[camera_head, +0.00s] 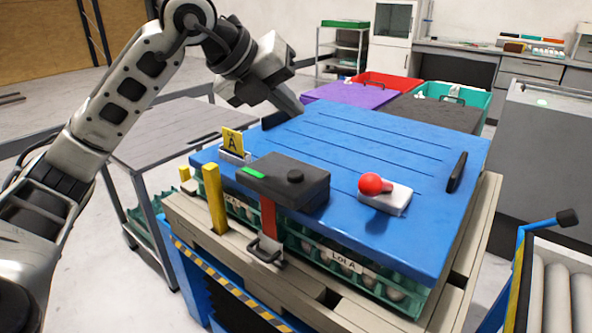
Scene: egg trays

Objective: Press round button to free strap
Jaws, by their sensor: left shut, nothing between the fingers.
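A blue lid (345,138) covers green egg trays (290,238) on a pallet. A black box (275,188) with a lit green bar and a round black knob (295,176) sits at the lid's front edge. A red strap (268,217) runs from under this box down the front to a metal buckle (265,252). A white box (396,198) with a round red button (372,184) sits to its right on the lid. My left gripper (290,108) is shut and empty at the lid's far left edge, well away from both boxes. My right gripper is out of view.
A yellow "A" card (232,142) stands at the lid's left, with a yellow post (214,198) in front. A black handle (457,172) is on the lid's right side. A grey table (165,135) stands left. The lid's middle is clear.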

